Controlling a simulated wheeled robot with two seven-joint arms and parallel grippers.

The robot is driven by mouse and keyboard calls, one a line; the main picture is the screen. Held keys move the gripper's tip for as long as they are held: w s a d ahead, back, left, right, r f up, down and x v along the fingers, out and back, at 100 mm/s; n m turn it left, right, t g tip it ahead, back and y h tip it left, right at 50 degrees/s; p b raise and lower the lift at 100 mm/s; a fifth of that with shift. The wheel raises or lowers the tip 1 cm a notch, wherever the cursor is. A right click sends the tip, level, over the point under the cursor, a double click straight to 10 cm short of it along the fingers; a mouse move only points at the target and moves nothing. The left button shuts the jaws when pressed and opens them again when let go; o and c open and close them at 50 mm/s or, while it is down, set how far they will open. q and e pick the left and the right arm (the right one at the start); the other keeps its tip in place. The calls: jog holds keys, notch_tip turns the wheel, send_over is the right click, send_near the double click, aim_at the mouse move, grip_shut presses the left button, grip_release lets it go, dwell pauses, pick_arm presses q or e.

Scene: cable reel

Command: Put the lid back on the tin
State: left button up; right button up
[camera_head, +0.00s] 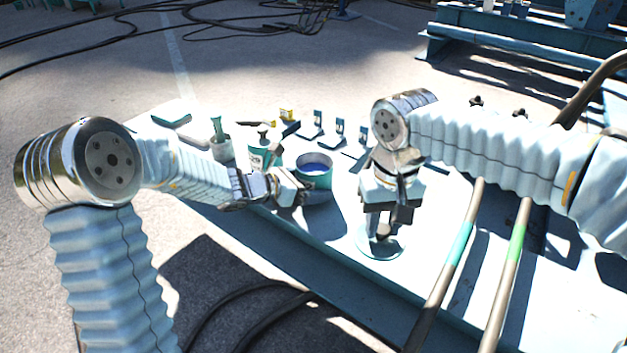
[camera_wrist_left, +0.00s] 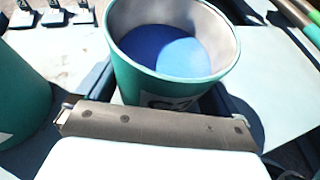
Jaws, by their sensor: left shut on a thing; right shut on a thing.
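The tin (camera_head: 322,181) is a teal, open-topped can with blue contents, upright on the pale table. In the left wrist view the tin (camera_wrist_left: 140,82) stands against my gripper's dark bar, its blue inside partly lit and partly shaded. My left gripper (camera_head: 298,190) is shut on the tin's near left side. The lid (camera_head: 378,252) is a flat teal disc to the right of the tin and nearer to me. My right gripper (camera_head: 382,226) points down and is shut on the lid at its middle. I cannot tell whether the lid touches the table.
A labelled teal can (camera_head: 258,156) and a cup with a green-handled tool (camera_head: 220,147) stand left of the tin. Several small stands (camera_head: 339,134) are behind it. Two thick cables (camera_head: 457,243) cross the table's right side. The table around the lid is mostly clear.

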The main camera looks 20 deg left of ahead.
pick_arm(q)
jog(key=shift+r, duration=0.3)
jog(key=shift+a+r, duration=0.1)
jog(key=shift+r, duration=0.45)
jog(key=s+a+p, duration=0.1)
jog(key=s+a, duration=1)
jog(key=s, duration=0.2)
jog(key=shift+s, duration=0.4)
jog(key=shift+s+a, duration=0.1)
jog(key=o, duration=0.7)
jog(key=c, duration=1)
